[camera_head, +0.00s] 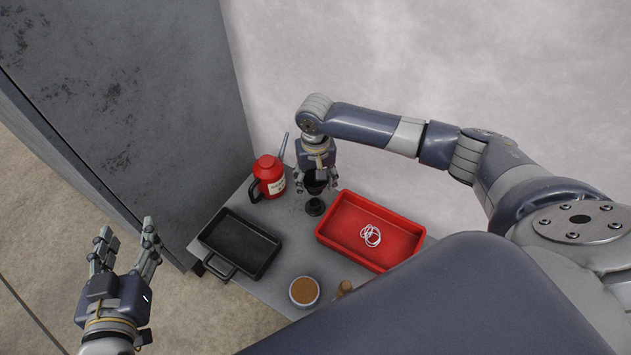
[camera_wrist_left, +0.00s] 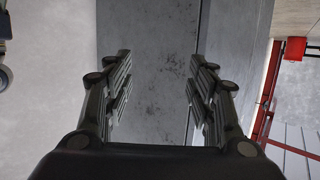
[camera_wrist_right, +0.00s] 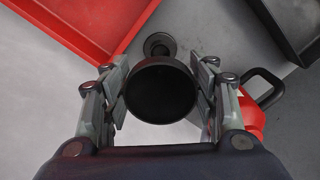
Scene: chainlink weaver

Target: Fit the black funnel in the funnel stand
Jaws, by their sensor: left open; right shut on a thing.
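The black funnel (camera_head: 314,183) is between the fingers of my right gripper (camera_head: 316,187), which is shut on it. In the right wrist view the funnel (camera_wrist_right: 160,92) shows as a wide, dark round mouth. A small dark round piece, which looks like the funnel stand (camera_head: 315,208), is on the table just below the funnel. It also shows in the right wrist view (camera_wrist_right: 159,44), partly covered by the funnel's rim. I cannot tell whether funnel and stand touch. My left gripper (camera_head: 127,238) is open and empty, off the table's left side, facing the grey cabinet in the left wrist view.
A red tray (camera_head: 335,238) with white rings (camera_head: 370,236) lies right of the stand. A black tray (camera_head: 262,262) is at left, a red jug (camera_head: 270,178) behind it. A bowl with brown contents (camera_head: 304,291) is in front. A grey cabinet (camera_head: 150,80) rises at left.

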